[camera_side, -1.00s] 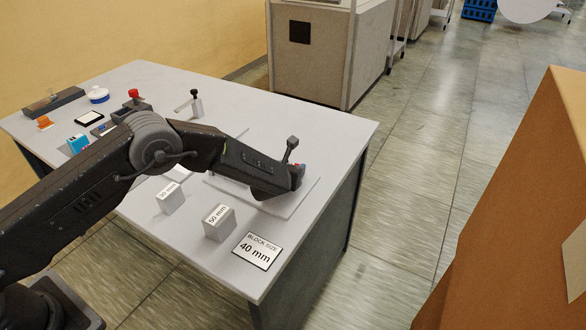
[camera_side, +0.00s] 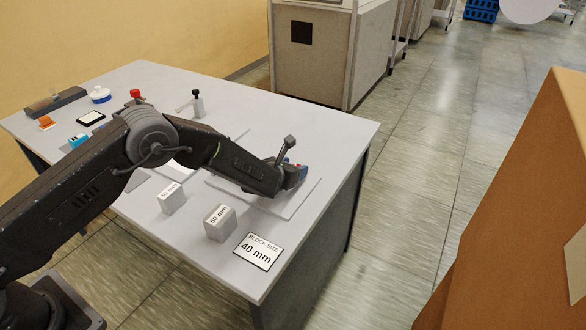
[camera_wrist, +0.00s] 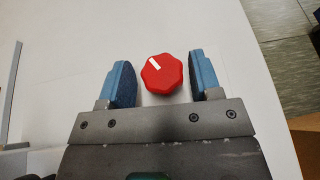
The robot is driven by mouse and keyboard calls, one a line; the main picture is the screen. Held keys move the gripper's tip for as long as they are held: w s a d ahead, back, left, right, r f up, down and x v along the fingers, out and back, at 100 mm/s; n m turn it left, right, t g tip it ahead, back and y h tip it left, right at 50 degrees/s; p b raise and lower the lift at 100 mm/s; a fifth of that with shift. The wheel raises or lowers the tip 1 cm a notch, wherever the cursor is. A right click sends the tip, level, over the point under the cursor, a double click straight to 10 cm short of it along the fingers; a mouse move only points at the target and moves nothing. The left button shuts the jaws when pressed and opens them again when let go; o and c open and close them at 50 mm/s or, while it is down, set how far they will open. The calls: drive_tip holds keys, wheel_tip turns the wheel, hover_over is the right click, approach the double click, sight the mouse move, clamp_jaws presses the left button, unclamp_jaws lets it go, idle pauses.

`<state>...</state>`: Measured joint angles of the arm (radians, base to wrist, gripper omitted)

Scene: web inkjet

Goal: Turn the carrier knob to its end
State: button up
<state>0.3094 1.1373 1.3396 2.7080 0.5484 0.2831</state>
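The carrier knob (camera_wrist: 162,74) is red and lobed, with a white pointer mark aimed up and to the left in the wrist view. My gripper (camera_wrist: 163,82) is open, with one blue finger on each side of the knob. A gap shows between the knob and each finger, so neither appears to touch it. In the side view my gripper (camera_side: 301,173) is low over a pale plate (camera_side: 290,208) on the table. The knob is mostly hidden there behind the gripper.
Two grey labelled blocks (camera_side: 171,203) (camera_side: 219,228) and a "BLOCK SIZE 40 mm" sign (camera_side: 257,251) stand near the table's front edge. A small black-topped lever (camera_side: 196,100) and a red-topped item (camera_side: 136,96) are farther back.

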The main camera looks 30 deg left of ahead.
drive_tip(key=shift+o, duration=1)
drive_tip(key=shift+s, duration=0.15)
drive_tip(key=v, duration=1.3)
drive_tip(key=shift+s+r, duration=0.2)
drive_tip(key=shift+s, duration=0.05)
